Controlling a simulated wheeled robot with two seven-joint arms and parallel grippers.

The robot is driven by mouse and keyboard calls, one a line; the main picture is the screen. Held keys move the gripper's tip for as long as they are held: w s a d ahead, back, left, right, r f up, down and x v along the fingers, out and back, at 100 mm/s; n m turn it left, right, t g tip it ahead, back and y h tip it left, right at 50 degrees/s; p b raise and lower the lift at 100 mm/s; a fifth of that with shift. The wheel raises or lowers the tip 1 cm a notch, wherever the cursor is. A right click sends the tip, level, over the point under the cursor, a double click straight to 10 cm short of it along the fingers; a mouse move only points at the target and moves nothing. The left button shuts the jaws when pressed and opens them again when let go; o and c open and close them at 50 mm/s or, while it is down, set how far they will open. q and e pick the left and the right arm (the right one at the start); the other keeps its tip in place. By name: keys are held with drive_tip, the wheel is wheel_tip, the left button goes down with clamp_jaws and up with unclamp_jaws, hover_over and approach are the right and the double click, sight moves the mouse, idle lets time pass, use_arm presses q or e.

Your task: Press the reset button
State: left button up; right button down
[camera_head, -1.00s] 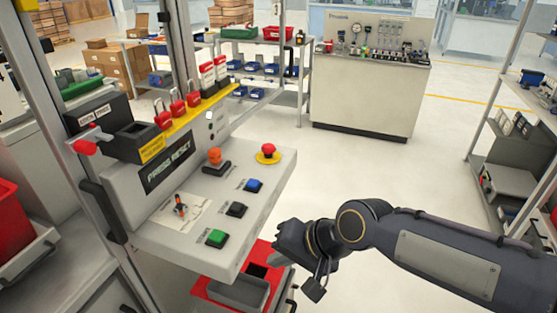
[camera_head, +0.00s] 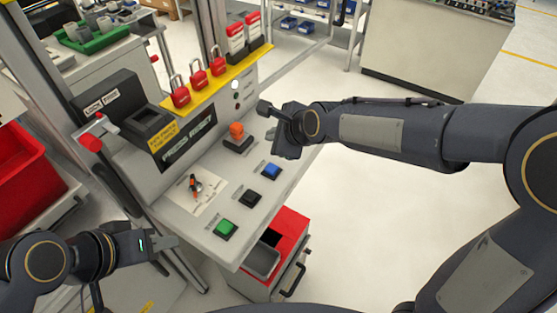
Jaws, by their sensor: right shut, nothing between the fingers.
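The slanted grey control panel (camera_head: 214,240) carries a green button (camera_head: 225,229), a black button (camera_head: 248,197) and a blue button (camera_head: 270,171) in a row along its front. Their small labels are too blurred to read, so I cannot tell from print which is reset. My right gripper (camera_head: 284,151) is shut and empty, above the panel's far right corner, just beyond the blue button and apart from it. It hides the red mushroom button there. My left gripper (camera_head: 172,246) is at the lower left, left of the panel's front edge; its finger opening is unclear.
An orange switch (camera_head: 236,131) and a small lever switch (camera_head: 194,184) stand on the panel. Red padlocks (camera_head: 198,75) hang on a yellow strip behind it. A red-topped cart (camera_head: 291,226) stands below the panel. A red bin (camera_head: 20,165) is at left.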

drive_tip(key=b, duration=0.7)
hover_over(275, 170)
wheel_tip(275, 170, down, 7)
drive_tip(key=shift+f, duration=0.1)
drive_tip(key=shift+a+f+b, duration=0.1)
drive_tip(key=shift+f+b, duration=0.5)
drive_tip(key=shift+f, duration=0.2)
idle(1.1)
drive_tip(key=shift+f, duration=0.45)
drive_tip(key=shift+f+b, duration=0.5)
idle(0.5)
drive_tip(key=shift+r, duration=0.1)
drive_tip(key=shift+r+p, duration=0.8)
drive_tip(key=shift+p, duration=0.2)
